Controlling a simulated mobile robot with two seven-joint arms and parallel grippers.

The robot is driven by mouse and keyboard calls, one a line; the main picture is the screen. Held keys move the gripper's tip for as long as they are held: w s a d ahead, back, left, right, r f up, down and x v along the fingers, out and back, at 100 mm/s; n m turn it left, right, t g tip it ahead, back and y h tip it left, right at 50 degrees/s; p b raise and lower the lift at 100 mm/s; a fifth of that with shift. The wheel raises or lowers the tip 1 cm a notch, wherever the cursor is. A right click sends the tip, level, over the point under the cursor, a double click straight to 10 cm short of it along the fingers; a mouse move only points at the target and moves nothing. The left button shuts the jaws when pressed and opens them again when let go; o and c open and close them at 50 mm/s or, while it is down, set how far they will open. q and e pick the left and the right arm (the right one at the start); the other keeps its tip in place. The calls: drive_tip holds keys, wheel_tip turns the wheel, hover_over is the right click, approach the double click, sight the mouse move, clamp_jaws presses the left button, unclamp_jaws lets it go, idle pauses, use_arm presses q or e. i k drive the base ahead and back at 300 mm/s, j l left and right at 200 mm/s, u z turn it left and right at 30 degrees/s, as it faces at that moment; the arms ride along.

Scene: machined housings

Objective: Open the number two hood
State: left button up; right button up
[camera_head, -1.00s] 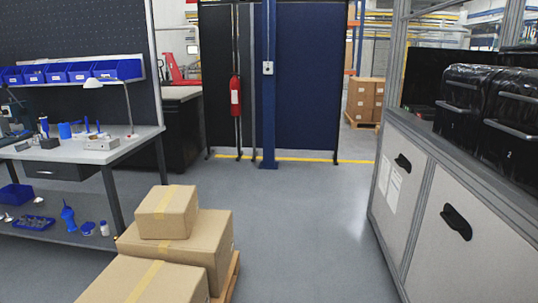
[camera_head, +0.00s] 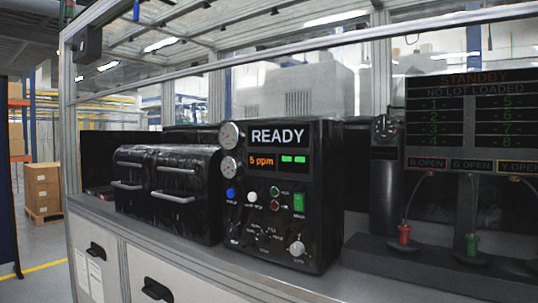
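Two black boxy hoods stand side by side on the bench at the left of the view. Each has silver bar handles on its front, one above the other. The nearer, right-hand hood (camera_head: 185,215) stands next to a black control unit; the left-hand hood (camera_head: 130,200) is farther away. Both look shut. No number can be read on either one now; in the earlier frame the right-hand one shows a 2. Neither of my grippers is in view.
The control unit (camera_head: 285,225) reads READY and has gauges, buttons and knobs. A dark display (camera_head: 470,110) reads STANDBY, above red (camera_head: 404,234) and green (camera_head: 472,244) fittings. Bench cabinets (camera_head: 130,265) have black pulls. Cartons (camera_head: 42,187) stand at far left, past open floor.

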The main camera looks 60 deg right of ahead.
sight(186, 193)
drive_tip(key=z, duration=1.5)
